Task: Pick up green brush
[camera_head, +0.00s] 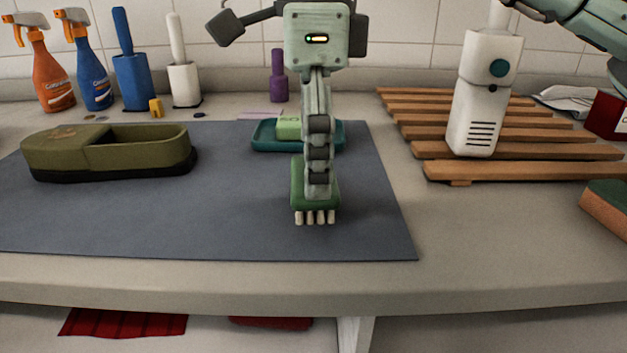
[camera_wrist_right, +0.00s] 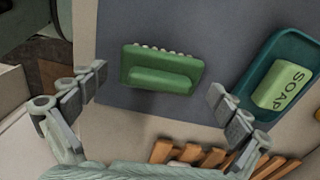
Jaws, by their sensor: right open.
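The green brush (camera_head: 299,178) lies on the grey-blue mat (camera_head: 370,225), with its pale bristles showing at the near edge. In the right wrist view the brush (camera_wrist_right: 135,68) shows whole, with a raised bar handle along its top. My right gripper (camera_head: 318,192) points down at the brush and covers part of it in the head view. In the right wrist view my right gripper (camera_wrist_right: 156,90) is open, with one finger on each side of the brush and visible gaps to both. My left gripper is not in view.
A teal tray (camera_head: 263,142) with green soap (camera_head: 289,127) lies just behind the brush. A wooden slatted rack (camera_head: 520,169) with a white device (camera_head: 485,100) is right. Spray bottles (camera_head: 50,78) stand behind. The mat's front is clear.

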